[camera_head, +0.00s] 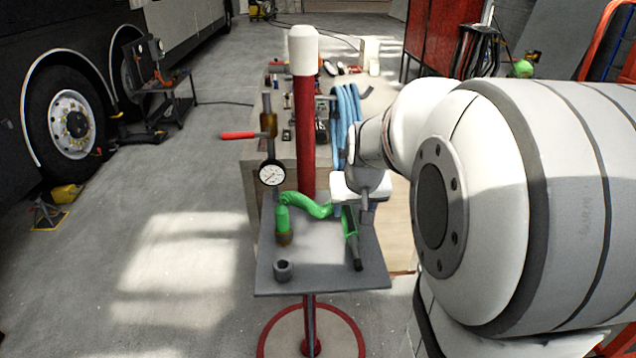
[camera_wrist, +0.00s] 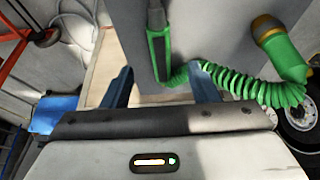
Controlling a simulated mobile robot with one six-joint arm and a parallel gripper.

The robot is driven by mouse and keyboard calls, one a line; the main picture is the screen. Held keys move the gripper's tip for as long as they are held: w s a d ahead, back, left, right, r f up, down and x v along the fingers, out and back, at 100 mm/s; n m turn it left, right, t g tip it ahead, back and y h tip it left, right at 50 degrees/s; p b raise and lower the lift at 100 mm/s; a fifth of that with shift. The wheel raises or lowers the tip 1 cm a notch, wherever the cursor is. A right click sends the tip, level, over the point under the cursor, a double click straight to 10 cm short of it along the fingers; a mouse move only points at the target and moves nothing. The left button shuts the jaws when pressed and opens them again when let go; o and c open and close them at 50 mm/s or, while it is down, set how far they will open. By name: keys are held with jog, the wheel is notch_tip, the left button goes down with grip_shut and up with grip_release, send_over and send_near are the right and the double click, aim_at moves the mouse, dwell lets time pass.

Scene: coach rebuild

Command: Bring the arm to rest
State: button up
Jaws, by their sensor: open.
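My gripper (camera_head: 362,212) is over the right side of a small grey stand tray (camera_head: 322,272). It shows open in the wrist view (camera_wrist: 161,72), with two blue-grey fingers spread apart. A green-and-black handled tool (camera_head: 351,240) lies on the tray close to the fingers. In the wrist view the tool (camera_wrist: 159,45) lies ahead of the gap between the fingers, and I see no contact. A coiled green hose (camera_head: 310,207) runs from the tool to a green and brass fitting (camera_head: 283,222). My wrist hides part of the tray's back.
A red post (camera_head: 305,130) with a white cap rises behind the tray, beside a pressure gauge (camera_head: 271,173) and a red lever (camera_head: 238,135). Blue hoses (camera_head: 347,105) hang behind my wrist. A dark ring (camera_head: 283,270) sits on the tray.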

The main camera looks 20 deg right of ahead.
jog(key=s+a+n+g+y, duration=0.1)
jog(key=s+a+n, duration=0.2)
jog(key=s+a, duration=1)
jog(key=s, duration=0.3)
